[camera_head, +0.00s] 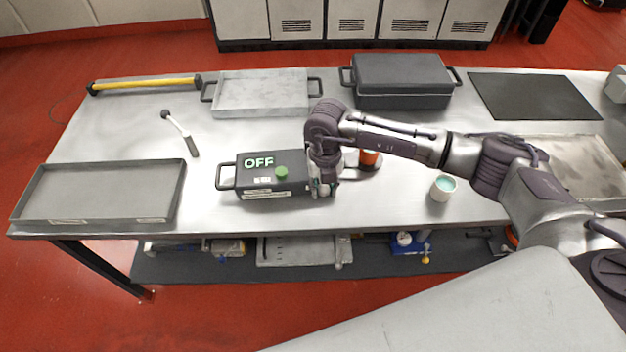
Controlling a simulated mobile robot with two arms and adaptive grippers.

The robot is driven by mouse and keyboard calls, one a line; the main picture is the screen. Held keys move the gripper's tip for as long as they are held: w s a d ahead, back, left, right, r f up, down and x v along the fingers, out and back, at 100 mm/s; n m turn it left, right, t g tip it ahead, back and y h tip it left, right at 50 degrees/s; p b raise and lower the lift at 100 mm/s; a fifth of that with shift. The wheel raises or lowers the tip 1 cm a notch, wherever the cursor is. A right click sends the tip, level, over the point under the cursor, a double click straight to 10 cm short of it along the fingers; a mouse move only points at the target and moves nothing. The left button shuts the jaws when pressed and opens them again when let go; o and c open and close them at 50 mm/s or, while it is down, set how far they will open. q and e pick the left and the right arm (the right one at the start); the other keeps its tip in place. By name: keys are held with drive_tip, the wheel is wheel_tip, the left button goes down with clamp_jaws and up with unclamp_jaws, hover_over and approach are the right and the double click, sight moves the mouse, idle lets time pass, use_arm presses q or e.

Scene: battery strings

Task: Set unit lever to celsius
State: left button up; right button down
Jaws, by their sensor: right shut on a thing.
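A dark box (240,180) with a side handle stands near the table's front edge, left of centre. Its top reads "OFF" and bears a green knob (281,173) and small pale labels. My right gripper (322,190) points down at the right end of this box. It is shut on a small part there, which the fingers mostly hide. I cannot make out the unit lever or its setting; it may be the part in the fingers. My left gripper is out of view.
A grey tray (100,217) lies left, with a black-and-white tool (181,133) behind.

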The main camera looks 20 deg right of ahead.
drive_tip(key=shift+d, duration=0.1)
drive_tip(key=n, duration=0.1)
drive_tip(key=d+n+b, duration=0.1)
drive_tip(key=shift+d+n, duration=0.25)
drive_tip(key=shift+n, duration=0.05)
idle(0.3)
drive_tip(key=c, duration=0.9)
unclamp_jaws()
drive_tip(key=shift+r+p, duration=2)
drive_tip(key=shift+r, duration=1.55)
